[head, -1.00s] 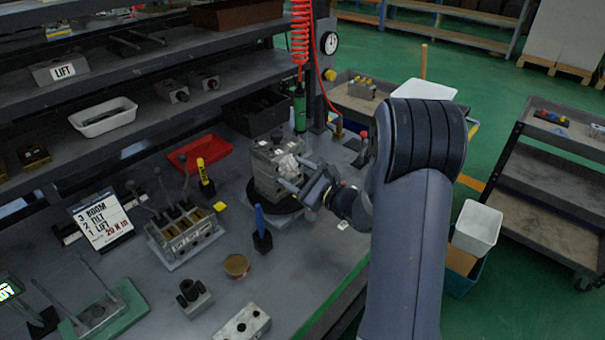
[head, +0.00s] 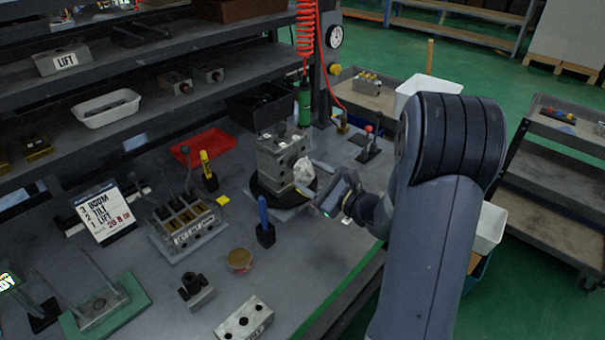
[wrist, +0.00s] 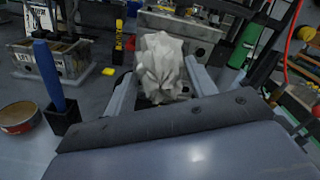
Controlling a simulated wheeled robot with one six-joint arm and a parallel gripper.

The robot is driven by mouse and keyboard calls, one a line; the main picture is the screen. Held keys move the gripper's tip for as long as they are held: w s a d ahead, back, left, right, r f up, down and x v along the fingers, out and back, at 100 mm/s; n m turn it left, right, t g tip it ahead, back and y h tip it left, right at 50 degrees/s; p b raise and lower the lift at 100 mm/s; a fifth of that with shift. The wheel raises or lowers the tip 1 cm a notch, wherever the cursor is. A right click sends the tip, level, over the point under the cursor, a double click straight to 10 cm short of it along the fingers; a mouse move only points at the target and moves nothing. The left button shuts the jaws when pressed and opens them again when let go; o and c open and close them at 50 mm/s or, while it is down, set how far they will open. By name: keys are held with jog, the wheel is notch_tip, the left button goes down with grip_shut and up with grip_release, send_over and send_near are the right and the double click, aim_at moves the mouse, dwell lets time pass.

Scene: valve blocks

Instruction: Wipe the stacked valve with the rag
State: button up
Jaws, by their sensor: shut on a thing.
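The stacked valve (head: 272,160) is a grey block stack standing on a round black turntable (head: 262,196) on the bench. The crumpled white rag (head: 304,171) is between my gripper's fingers, by the right front side of the stack. My gripper (head: 306,190) is shut on the rag. In the wrist view the rag (wrist: 163,68) sits between the two grey fingers, with the stack (wrist: 190,30) close behind it. I cannot tell whether the rag touches the stack.
A blue-handled tool in a black holder (head: 265,236) and an open tin (head: 239,260) stand in front of the stack. A lever valve bank (head: 186,222) is at left. A red hose (head: 306,40) hangs behind with a green tool (head: 304,102). The front bench surface is partly clear.

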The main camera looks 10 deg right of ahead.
jog(key=shift+s+d, duration=0.25)
jog(key=shift+s, duration=0.15)
jog(key=shift+b+v, duration=0.45)
jog(key=shift+v, duration=1.1)
jog(key=shift+b+x, duration=1)
jog(key=shift+x, duration=2.55)
jog(key=shift+b+x, duration=0.3)
jog(key=shift+x, duration=0.6)
